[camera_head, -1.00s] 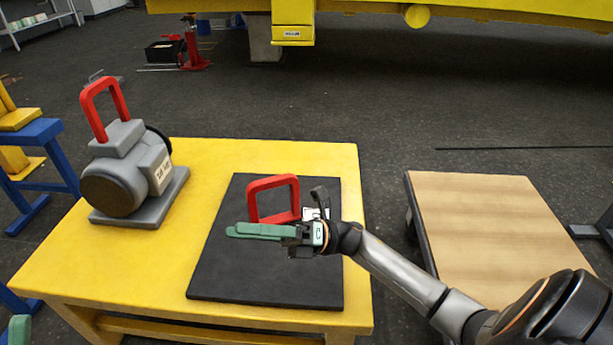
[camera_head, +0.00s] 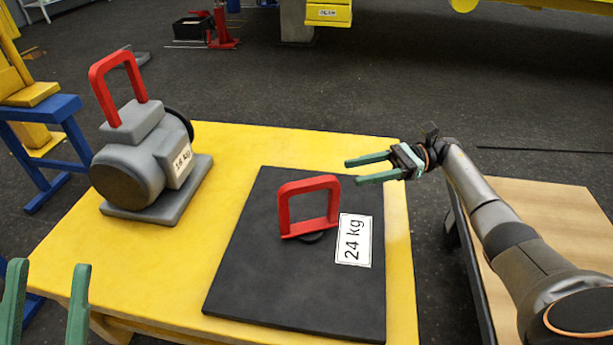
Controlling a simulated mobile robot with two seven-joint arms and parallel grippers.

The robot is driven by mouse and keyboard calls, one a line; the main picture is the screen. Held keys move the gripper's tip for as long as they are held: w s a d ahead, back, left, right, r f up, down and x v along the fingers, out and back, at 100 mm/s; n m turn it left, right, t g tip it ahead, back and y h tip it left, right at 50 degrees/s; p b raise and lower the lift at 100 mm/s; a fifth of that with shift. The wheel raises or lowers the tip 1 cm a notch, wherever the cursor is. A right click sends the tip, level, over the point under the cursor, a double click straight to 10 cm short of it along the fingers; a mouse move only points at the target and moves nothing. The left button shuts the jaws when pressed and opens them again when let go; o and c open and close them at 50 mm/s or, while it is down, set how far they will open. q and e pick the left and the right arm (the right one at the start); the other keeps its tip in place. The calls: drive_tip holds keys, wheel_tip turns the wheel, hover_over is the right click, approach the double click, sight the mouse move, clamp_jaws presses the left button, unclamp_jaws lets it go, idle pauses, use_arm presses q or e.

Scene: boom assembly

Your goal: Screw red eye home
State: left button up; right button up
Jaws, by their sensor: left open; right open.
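A red eye (camera_head: 308,203), a square red loop, stands upright on a black plate (camera_head: 265,270) marked with a "24 kg" label (camera_head: 354,240). A dark round piece shows at the foot of the eye; whether the eye sits flush cannot be told. My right gripper (camera_head: 352,171) is open and empty, to the right of the eye and apart from it, its green fingers pointing left. My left gripper (camera_head: 45,290) is at the lower left corner, its two green fingers upright and apart, empty; its base is cut off by the frame.
A grey motor (camera_head: 140,165) with a "16 kg" label and a red handle (camera_head: 117,80) stands on the yellow table (camera_head: 240,148) at left. A wooden-topped cart (camera_head: 555,215) stands at right. Blue trestles (camera_head: 50,108) are at far left. The yellow table's front left is clear.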

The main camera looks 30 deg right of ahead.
sight(310, 181)
drive_tip(key=a, duration=0.3)
drive_tip(key=w+a, duration=0.1)
drive_tip(key=a, duration=0.3)
drive_tip(key=w+a, duration=0.1)
drive_tip(key=a, duration=0.3)
drive_tip(key=shift+a, duration=0.25)
drive_tip(key=shift+c, duration=0.3)
clamp_jaws()
